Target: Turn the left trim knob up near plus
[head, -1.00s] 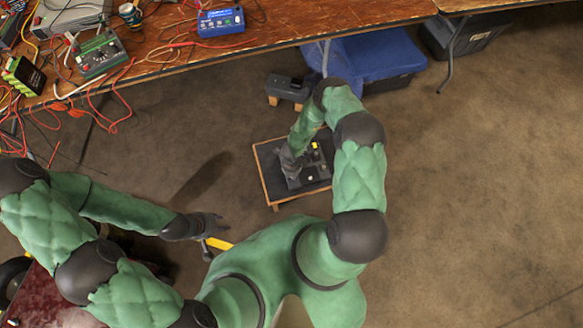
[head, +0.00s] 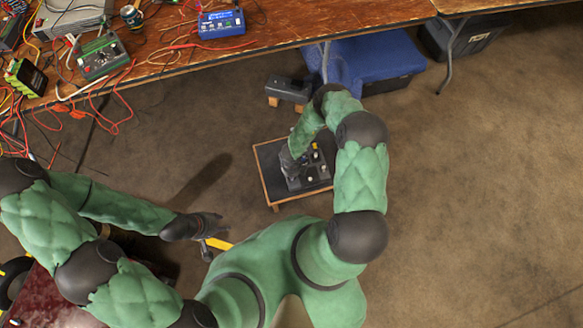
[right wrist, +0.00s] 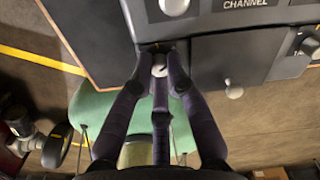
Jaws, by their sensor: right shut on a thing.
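A dark control box (head: 318,173) lies on a small wood-edged table below my right arm. In the right wrist view its grey panel (right wrist: 215,24) carries the word CHANNEL. My right gripper (right wrist: 160,72) has its dark fingers closed around a small pale knob (right wrist: 159,69) at the panel's lower left edge. The knob has a dark mark on its face. Its own label is not readable, and plus marks cannot be made out. My left gripper (head: 214,224) hangs at the lower left, away from the box; its jaws are too small to judge.
Other knobs show at the top (right wrist: 174,6) and right (right wrist: 310,46), with a small pale stick (right wrist: 234,91) between. A cluttered bench (head: 290,30) runs along the back. A yellow bar (head: 219,243) is near my left gripper. The floor at right is clear.

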